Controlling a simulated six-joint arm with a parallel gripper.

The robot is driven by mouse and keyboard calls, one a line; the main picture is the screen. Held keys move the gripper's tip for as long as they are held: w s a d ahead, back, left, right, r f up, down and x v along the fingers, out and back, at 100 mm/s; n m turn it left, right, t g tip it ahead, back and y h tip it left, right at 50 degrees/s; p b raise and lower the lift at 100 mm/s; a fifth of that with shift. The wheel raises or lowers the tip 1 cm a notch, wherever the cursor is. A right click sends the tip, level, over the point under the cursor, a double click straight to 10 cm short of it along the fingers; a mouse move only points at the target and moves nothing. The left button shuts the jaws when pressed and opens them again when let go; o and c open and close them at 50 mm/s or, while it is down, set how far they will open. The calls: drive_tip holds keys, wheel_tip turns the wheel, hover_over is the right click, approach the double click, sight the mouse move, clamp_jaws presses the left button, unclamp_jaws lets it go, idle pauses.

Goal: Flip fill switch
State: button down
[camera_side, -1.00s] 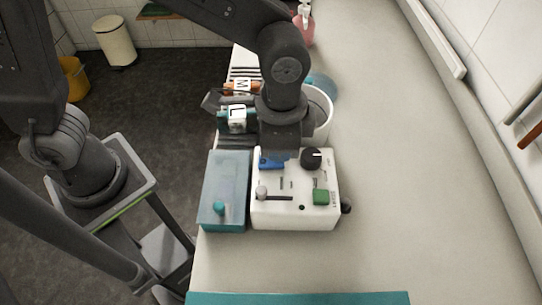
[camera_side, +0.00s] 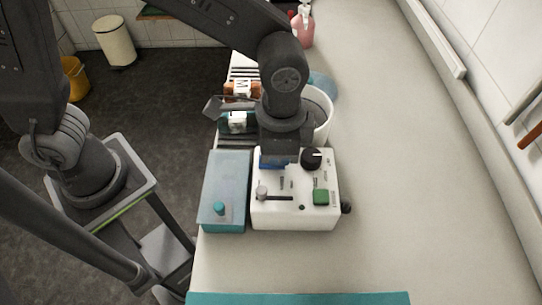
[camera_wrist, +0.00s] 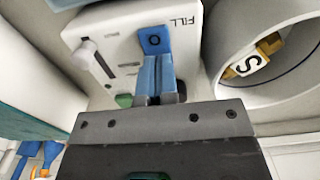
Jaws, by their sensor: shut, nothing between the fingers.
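The white control box (camera_side: 295,215) stands on the counter beside a teal box. Its blue fill switch (camera_wrist: 153,40), marked with an O and labelled FILL, shows at the top of the box in the wrist view. In the side view, a blue patch (camera_side: 268,165) shows there, mostly covered by my gripper. My gripper (camera_wrist: 157,60) is shut and empty, its blue fingers together and pointing at the lower part of the switch. The tips overlap the switch in the wrist view; I cannot tell if they touch it.
The box also carries a black knob (camera_side: 311,158), a green button (camera_side: 320,196) and a slider (camera_side: 262,192). A teal box (camera_side: 223,185) stands against its left side. A white round container (camera_side: 325,125) is close behind. The counter to the right is clear.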

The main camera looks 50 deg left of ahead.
drive_tip(key=shift+r, duration=3.45)
drive_tip(key=shift+a, duration=0.1)
drive_tip(key=s+a+r+n+t, duration=0.2)
drive_tip(key=s+a+n, duration=0.1)
drive_tip(key=a, duration=0.7)
drive_tip(key=s+a+r+n+t, duration=0.2)
drive_tip(key=a+n, duration=0.4)
drive_tip(key=a, duration=0.5)
drive_tip(key=shift+s+r+t, duration=0.2)
drive_tip(key=shift+s+t, duration=0.45)
drive_tip(key=shift+t, duration=0.15)
drive_tip(key=shift+d, duration=0.1)
